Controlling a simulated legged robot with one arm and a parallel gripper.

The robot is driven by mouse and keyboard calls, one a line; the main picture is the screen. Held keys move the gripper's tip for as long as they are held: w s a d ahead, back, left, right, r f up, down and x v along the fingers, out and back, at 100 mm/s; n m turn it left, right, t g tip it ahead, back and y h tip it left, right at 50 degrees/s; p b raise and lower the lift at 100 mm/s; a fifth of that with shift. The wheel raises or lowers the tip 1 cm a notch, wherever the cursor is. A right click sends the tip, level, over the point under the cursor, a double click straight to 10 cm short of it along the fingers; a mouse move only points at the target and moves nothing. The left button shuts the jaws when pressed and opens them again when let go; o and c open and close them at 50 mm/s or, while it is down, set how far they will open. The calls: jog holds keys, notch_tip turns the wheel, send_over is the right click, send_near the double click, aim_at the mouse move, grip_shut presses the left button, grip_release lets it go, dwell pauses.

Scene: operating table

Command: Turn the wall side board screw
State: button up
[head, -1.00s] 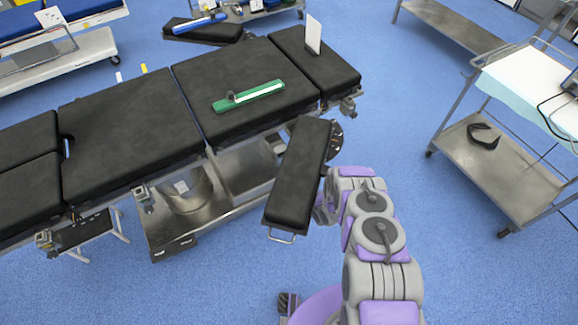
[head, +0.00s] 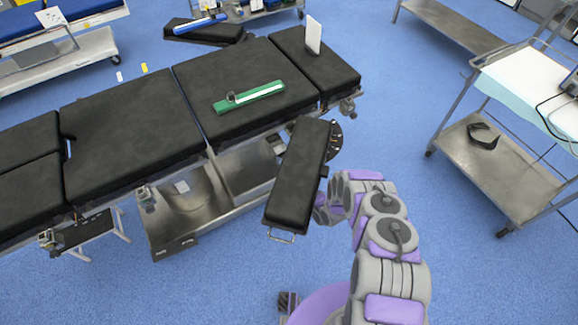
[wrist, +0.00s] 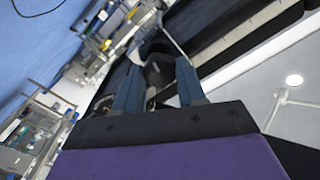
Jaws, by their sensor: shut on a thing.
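The operating table (head: 130,115) has black pads. A black padded side board (head: 298,180) sticks out from its near edge, with a metal loop at its outer end. A second black side board (head: 208,30) is beyond the far edge. My arm reaches up to the right side of the near board; its end is hidden there in the head view. In the wrist view my gripper (wrist: 160,82) has its two blue-grey fingers around a dark knob-like part (wrist: 158,68), which looks like the board's screw. The grip contact is partly in shadow.
A green bar with a white strip (head: 250,96) and a white upright panel (head: 314,35) are on the table pads. A steel trolley (head: 500,175) stands at the right. Blue floor is clear between the trolley and my arm.

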jog(key=shift+d+m, duration=0.1)
jog(key=shift+m, duration=0.3)
jog(key=o, duration=1.1)
jog(key=shift+c, duration=0.2)
jog(key=p+v, duration=0.1)
jog(key=v, duration=1.6)
jog(key=shift+s+d+f, duration=0.1)
jog(key=shift+d, duration=0.05)
